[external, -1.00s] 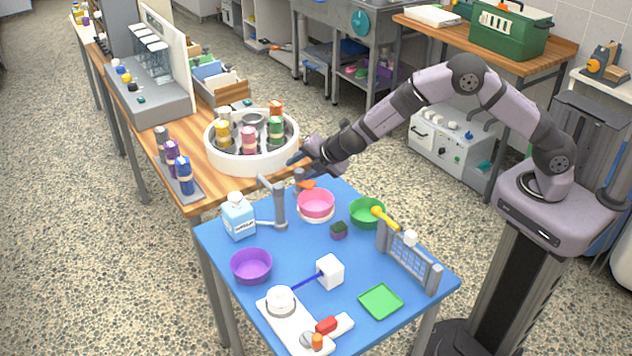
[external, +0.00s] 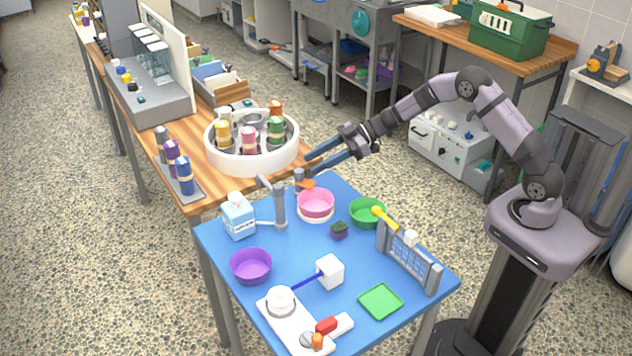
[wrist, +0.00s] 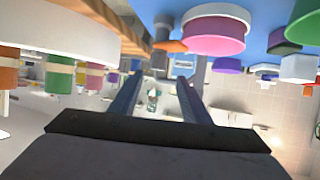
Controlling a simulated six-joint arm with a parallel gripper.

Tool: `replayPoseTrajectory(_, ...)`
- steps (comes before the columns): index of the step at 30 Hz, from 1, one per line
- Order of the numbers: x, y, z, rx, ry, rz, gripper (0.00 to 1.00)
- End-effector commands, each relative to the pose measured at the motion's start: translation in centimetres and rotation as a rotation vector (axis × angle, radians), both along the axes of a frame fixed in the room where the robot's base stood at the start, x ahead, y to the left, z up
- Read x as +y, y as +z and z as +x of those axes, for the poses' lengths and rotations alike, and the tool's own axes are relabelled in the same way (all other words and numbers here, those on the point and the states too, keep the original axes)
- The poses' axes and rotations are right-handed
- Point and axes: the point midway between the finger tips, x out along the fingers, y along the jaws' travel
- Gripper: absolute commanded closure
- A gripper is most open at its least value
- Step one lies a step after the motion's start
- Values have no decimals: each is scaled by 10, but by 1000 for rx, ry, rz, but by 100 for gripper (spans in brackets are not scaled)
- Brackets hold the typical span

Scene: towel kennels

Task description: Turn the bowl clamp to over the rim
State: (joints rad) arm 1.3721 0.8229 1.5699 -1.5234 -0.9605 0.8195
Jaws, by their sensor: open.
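The bowl clamp is a short orange arm (external: 306,184) on a grey post (external: 299,175) at the back edge of the blue table. It points toward the back of the pink bowl (external: 316,202), which sits on a white base. I cannot tell whether its tip is over the rim. The wrist view shows the orange clamp (wrist: 169,46) beside the pink bowl (wrist: 213,40). My gripper (external: 308,165) is open and empty, its two long blue-grey fingers apart, near the clamp post and seemingly above it. The wrist view shows the fingers (wrist: 156,92) with nothing between them.
A grey tap-like post (external: 279,205) stands left of the pink bowl. A green bowl (external: 367,212) is to its right. A white round carousel with bottles (external: 252,158) is on the wooden bench left of my fingers. A milk carton (external: 238,217) and purple bowl (external: 251,267) stand farther left.

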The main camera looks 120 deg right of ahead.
Motion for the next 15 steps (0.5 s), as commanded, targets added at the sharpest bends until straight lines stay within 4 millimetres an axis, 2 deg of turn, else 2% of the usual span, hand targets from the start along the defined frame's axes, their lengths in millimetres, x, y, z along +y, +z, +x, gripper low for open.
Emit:
replayPoseTrajectory(3,-3,-5,-10,-13,-4,7,57)
replayPoseTrajectory(7,-3,-4,-11,-16,-4,10,57)
replayPoseTrajectory(15,-7,-10,5,-15,-2,9,57)
